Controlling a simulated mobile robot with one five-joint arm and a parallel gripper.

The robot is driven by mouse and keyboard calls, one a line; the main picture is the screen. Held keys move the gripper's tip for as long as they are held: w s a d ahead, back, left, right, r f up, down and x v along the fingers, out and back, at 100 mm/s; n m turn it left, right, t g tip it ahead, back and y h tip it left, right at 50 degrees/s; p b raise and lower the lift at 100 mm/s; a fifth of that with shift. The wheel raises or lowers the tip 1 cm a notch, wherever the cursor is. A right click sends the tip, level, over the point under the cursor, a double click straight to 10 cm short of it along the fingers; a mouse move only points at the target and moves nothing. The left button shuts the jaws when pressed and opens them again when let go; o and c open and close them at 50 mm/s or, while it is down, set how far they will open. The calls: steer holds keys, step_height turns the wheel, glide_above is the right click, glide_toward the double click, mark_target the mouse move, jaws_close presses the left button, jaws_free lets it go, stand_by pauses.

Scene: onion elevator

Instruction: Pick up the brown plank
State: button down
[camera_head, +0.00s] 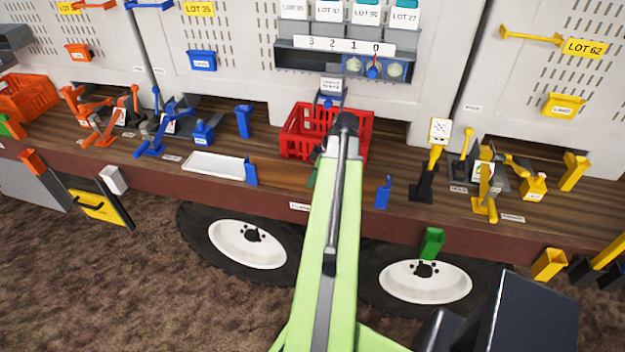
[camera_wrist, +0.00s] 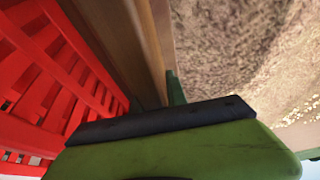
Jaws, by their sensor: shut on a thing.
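The brown plank (camera_head: 280,175) lies along the front edge of the wooden deck, between two blue brackets (camera_head: 251,171) (camera_head: 382,192). My arm crosses in front of its middle and hides part of it. In the wrist view the plank (camera_wrist: 150,55) runs up from my gripper (camera_wrist: 172,100), between the red crate and the ground. My gripper is shut on the plank, with a green finger showing on its ground side. In the head view only a green bit of my gripper (camera_head: 314,177) shows beside the arm.
A red crate (camera_head: 298,136) stands just behind the plank; it fills the left of the wrist view (camera_wrist: 50,75). A white tray (camera_head: 214,166) lies left of the plank. Yellow levers (camera_head: 484,185) stand to the right. Wheels (camera_head: 247,247) are below the deck.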

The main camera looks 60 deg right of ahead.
step_height(320, 180, up, 18)
steer(key=p, duration=1.7)
steer(key=shift+f, duration=0.15)
